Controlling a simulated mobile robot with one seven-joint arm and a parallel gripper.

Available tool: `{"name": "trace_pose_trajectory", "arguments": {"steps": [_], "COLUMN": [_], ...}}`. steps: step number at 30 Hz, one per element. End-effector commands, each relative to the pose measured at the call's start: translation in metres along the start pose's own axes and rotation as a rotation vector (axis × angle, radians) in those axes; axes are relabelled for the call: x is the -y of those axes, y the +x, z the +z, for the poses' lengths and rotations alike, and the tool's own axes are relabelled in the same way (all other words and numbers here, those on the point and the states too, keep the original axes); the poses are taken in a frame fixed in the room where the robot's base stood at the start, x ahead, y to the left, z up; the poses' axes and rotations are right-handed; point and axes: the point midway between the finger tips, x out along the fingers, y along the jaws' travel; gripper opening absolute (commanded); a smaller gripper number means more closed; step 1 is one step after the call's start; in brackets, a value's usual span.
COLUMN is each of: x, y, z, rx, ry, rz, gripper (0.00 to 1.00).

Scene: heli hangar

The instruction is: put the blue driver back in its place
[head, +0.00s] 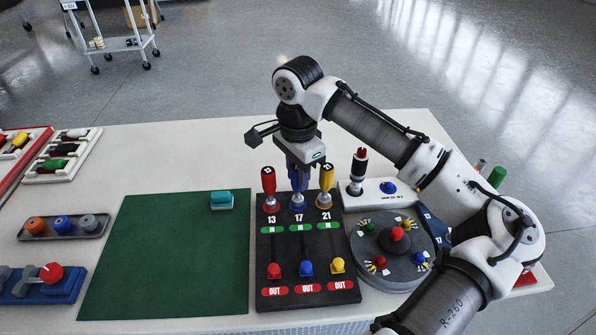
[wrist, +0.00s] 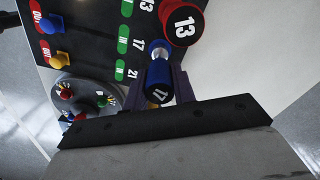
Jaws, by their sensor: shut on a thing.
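The blue driver (wrist: 158,90), with 17 on its cap, is held between the two purple fingers of my gripper (head: 297,178). It is upright above the 17 position of the black board (head: 308,236), between the red driver (head: 268,184) marked 13 and the yellow driver (head: 326,180) marked 21. In the head view the fingers hide most of it. Its lower end is at the metal collar at 17; I cannot tell whether it is fully seated. The red driver (wrist: 181,20) also shows close beside it in the wrist view.
Red, blue and yellow knobs sit by the OUT labels at the board's front. A green mat (head: 170,262) with a teal block (head: 221,201) lies left. A round grey turntable (head: 372,262) and a white stand (head: 375,196) crowd the right side.

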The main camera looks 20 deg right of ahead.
Motion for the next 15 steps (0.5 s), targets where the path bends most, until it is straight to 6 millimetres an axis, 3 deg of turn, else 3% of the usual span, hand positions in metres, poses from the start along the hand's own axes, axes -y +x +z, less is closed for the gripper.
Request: {"name": "trace_pose_trajectory", "arguments": {"steps": [11,12,15], "x": [0.0000,0.0000,0.0000], "y": [0.0024,0.0024,0.0024], "z": [0.0001,0.0001,0.0000], "rx": [0.000,0.000,0.000], "ry": [0.000,0.000,0.000], "rz": [0.000,0.000,0.000], "gripper": [0.04,0.30,0.43]}}
